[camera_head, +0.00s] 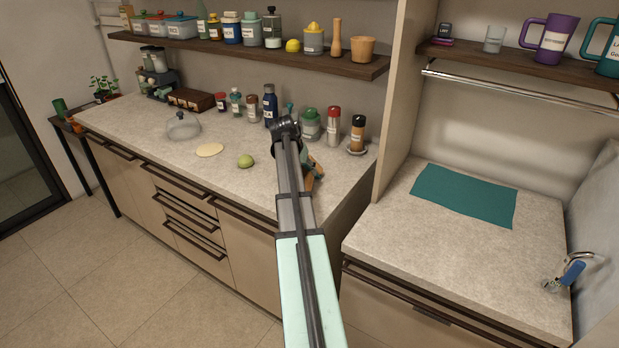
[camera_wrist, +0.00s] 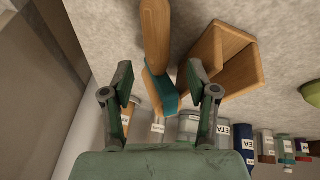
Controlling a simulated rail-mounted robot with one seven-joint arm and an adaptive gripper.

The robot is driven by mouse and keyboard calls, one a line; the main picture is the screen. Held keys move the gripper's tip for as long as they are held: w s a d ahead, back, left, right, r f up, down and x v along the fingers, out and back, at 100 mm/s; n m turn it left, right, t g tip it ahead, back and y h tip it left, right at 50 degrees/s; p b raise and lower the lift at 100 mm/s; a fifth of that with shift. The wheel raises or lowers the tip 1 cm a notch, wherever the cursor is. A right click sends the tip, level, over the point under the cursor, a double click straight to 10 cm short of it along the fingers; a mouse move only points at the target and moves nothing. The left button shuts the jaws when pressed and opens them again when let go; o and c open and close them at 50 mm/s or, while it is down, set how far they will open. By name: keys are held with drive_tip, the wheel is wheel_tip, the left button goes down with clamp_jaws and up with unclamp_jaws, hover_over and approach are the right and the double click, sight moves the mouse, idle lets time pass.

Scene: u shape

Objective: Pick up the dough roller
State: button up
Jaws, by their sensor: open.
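A long, rounded wooden piece, which looks like the dough roller (camera_wrist: 156,35), lies on the counter in the wrist view. It runs from the top edge down toward the space between my fingers. A teal band or block (camera_wrist: 163,92) is at its lower end; I cannot tell whether it is part of it. My gripper (camera_wrist: 160,82) is open, one finger on each side of that end, with nothing clearly held. An open wooden box (camera_wrist: 222,60) is right beside it. In the head view, my arm hides most of this spot; only wooden and teal parts (camera_head: 314,168) show.
Jars and bottles (camera_head: 270,105) stand along the back of the counter (camera_head: 130,125). A green round item (camera_head: 245,161) and a flat pale disc (camera_head: 209,150) lie left of my arm. A loaded shelf (camera_head: 250,52) hangs above. A tall panel (camera_head: 395,90) stands to the right.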

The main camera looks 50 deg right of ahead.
sight(308, 177)
drive_tip(key=shift+p+x, duration=1.2)
drive_tip(key=shift+x, duration=1.7)
drive_tip(key=shift+s, duration=0.1)
clamp_jaws()
